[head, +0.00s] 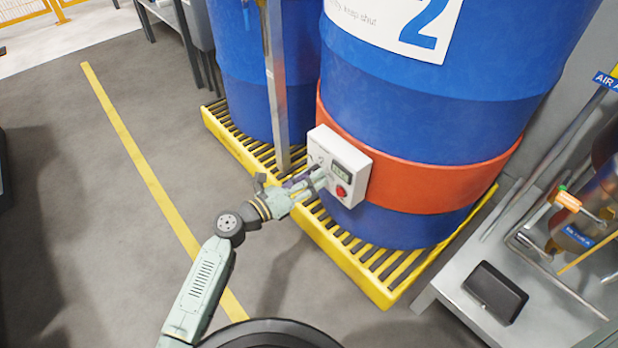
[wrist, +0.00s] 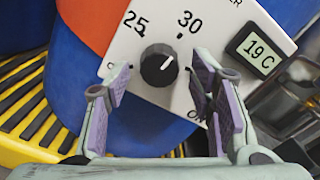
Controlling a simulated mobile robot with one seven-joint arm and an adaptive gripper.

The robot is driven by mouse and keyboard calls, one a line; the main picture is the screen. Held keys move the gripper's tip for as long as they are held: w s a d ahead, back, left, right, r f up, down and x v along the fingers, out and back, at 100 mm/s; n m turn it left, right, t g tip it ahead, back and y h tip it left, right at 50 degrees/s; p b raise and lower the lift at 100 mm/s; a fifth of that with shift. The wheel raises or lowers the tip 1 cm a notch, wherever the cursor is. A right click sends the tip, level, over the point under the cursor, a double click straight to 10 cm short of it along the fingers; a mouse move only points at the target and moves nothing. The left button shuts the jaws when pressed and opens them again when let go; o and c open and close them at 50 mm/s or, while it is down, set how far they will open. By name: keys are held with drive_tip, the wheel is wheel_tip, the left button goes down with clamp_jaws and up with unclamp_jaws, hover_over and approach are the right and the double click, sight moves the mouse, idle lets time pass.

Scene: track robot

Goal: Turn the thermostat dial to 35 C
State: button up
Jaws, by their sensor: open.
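The thermostat is a white box (head: 344,159) on the orange band (head: 400,170) around a blue drum. In the wrist view its black dial (wrist: 158,66) sits below the printed marks 25 and 30. The dial's white pointer line points up and to the right, toward the 30 mark. No 35 mark is visible. My gripper (wrist: 165,88) is open, with one purple-padded finger on each side of and below the dial, apart from it. In the head view my gripper (head: 312,178) is at the box's left side and hides the dial.
A red button (head: 341,191) is on the box front. Blue drums stand on a yellow slatted pallet (head: 370,262). A metal post (head: 277,90) rises just left of the box. A grey bench (head: 450,285) with a black tray is at right. Open floor lies left.

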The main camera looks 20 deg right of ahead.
wheel_tip(320, 180, up, 10)
idle(0.6)
drive_tip(key=n+p, duration=0.2)
drive_tip(key=shift+a+f+n, duration=0.3)
drive_tip(key=shift+a+f, duration=0.05)
drive_tip(key=s+a+f+n+g+p, duration=0.15)
drive_tip(key=a+f+n+p, duration=0.7)
drive_tip(key=n, duration=1.35)
drive_tip(key=x, duration=0.9)
drive_tip(key=shift+d+f, duration=0.3)
drive_tip(key=shift+s, duration=0.1)
drive_tip(key=shift+c, duration=0.4)
